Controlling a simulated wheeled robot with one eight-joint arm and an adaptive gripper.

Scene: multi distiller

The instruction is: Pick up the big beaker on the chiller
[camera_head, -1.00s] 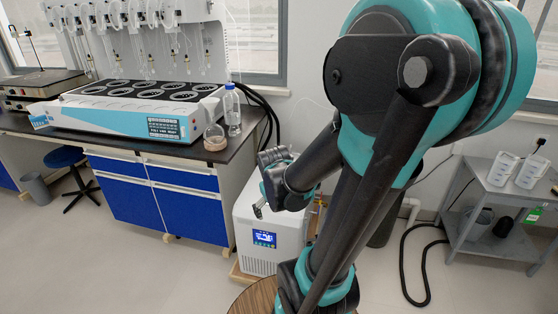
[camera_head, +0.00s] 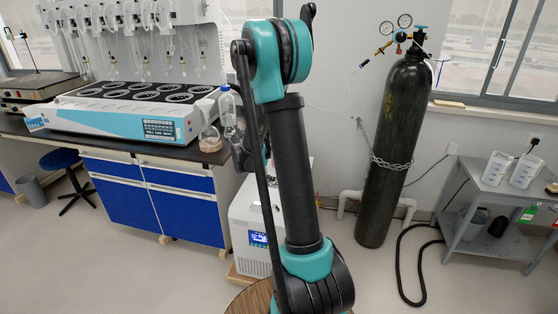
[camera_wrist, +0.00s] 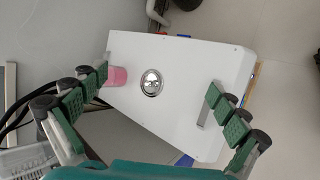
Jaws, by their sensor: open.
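The chiller (camera_wrist: 185,110) is a white box whose top fills the middle of the wrist view. In the head view, its front panel (camera_head: 257,237) shows left of my arm. A beaker with pink contents (camera_wrist: 118,76) is at the left edge of the chiller top in the wrist view, right beside my left fingertip. My gripper (camera_wrist: 157,82) is open and empty above the chiller, its fingers spread wide. The beaker lies near the left finger, not centred between the fingers. In the head view, my arm hides the chiller top and the beaker cannot be made out.
A round metal cap (camera_wrist: 152,82) sits on the chiller top. A bench (camera_head: 180,152) with a multi-position distiller (camera_head: 120,115), a flask (camera_head: 210,140) and a bottle (camera_head: 228,108) stands left. A black gas cylinder (camera_head: 390,150) and grey cart (camera_head: 490,205) stand right.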

